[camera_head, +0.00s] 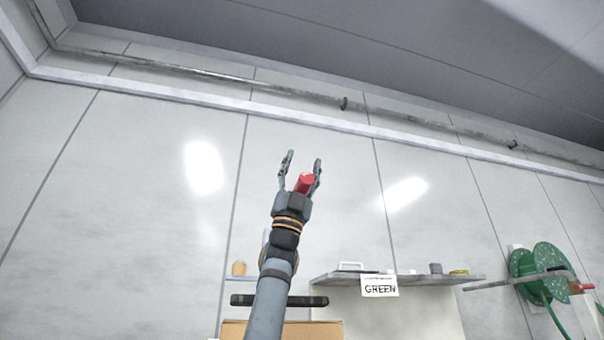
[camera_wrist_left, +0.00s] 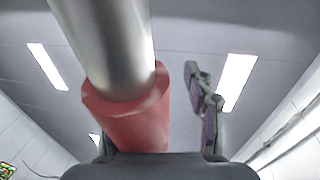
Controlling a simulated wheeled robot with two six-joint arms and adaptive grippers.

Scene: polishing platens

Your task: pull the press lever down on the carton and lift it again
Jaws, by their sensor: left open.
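The press lever shows in the left wrist view as a thick metal rod (camera_wrist_left: 115,45) with a red grip (camera_wrist_left: 130,118). The grip is close to the palm, and the rod runs away toward the top left. In the head view the red grip (camera_head: 304,183) lies between the fingers of my raised left gripper (camera_head: 302,170), nearer the right finger. The jaws are open; I cannot tell whether they touch the grip. One finger (camera_wrist_left: 207,105) shows right of the grip in the wrist view. A cardboard-brown carton (camera_head: 233,329) shows only its top at the bottom edge, partly behind my arm.
A dark horizontal bar (camera_head: 305,301) is above the carton. A grey shelf (camera_head: 425,281) with small items and a GREEN sign (camera_head: 380,286) is to the right. Green reels (camera_head: 545,262) are at far right. Wall space around the gripper is clear.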

